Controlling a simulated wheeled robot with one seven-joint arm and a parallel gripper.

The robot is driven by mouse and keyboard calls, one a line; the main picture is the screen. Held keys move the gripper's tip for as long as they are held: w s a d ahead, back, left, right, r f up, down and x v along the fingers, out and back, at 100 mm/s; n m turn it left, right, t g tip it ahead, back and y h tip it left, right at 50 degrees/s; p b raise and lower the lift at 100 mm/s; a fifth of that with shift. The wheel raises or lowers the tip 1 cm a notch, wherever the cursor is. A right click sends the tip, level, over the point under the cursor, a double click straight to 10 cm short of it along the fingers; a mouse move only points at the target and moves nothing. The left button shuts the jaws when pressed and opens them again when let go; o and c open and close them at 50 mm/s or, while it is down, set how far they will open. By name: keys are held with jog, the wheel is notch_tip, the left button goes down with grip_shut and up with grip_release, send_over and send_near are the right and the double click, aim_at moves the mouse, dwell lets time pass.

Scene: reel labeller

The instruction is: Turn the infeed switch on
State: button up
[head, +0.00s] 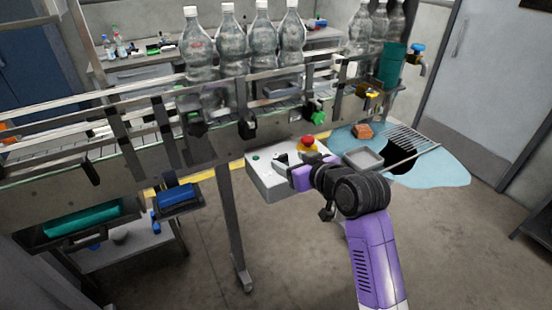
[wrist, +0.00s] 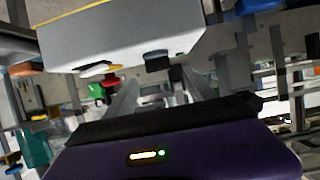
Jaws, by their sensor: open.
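A pale control box (head: 265,184) is mounted beside the conveyor frame, with a green button (head: 256,157), a dark switch (head: 281,159) and a red mushroom button (head: 307,142) on a yellow base. No label is readable, so I cannot tell for sure which control is the infeed switch or its setting. My gripper (head: 291,168) is at the box, its fingers partly hiding the controls. In the wrist view the box (wrist: 120,35) fills the upper left, and a dark knob (wrist: 157,60) shows near the space between my open fingers (wrist: 162,80). Contact cannot be told.
The conveyor (head: 70,165) with its rails and several clear bottles (head: 262,40) runs behind the box. A grey tray (head: 363,158) and an orange block (head: 363,131) lie to the right. A conveyor leg (head: 232,220) stands left of my arm. The floor in front is open.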

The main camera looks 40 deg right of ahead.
aim_at(281, 156)
jog(key=x, duration=0.6)
jog(key=shift+w+d+p, duration=0.2)
jog(key=shift+w+p, duration=0.05)
jog(key=shift+p, duration=0.15)
jog(key=c, duration=1.4)
jog(key=shift+o, duration=0.2)
